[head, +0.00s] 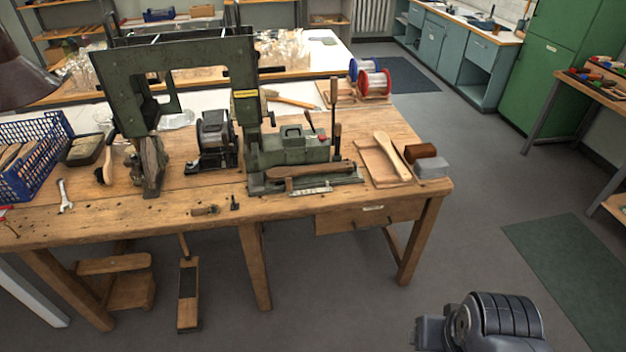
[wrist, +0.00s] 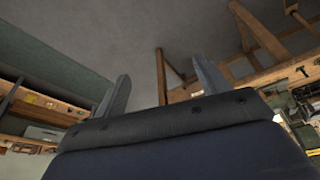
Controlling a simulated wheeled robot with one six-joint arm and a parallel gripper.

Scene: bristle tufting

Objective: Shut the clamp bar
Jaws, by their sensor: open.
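A green tufting machine (head: 290,148) stands on the wooden workbench, with an upright lever (head: 335,110) at its right. A long brown bar (head: 310,170) lies along its front; it looks like the clamp bar, but I cannot tell surely whether it is open or shut. Part of the green machine also shows at the right edge of the wrist view (wrist: 304,112). My gripper (wrist: 160,66) is open and empty, its two fingers wide apart, away from the bench. In the head view only a dark part of my arm shows at bottom right.
The workbench (head: 225,222) also bears a green frame (head: 178,55), a blue crate (head: 36,155), a wooden paddle (head: 392,155) and a grey block (head: 432,167). A stool (head: 115,278) stands beneath it. The floor (head: 470,205) to its right is free.

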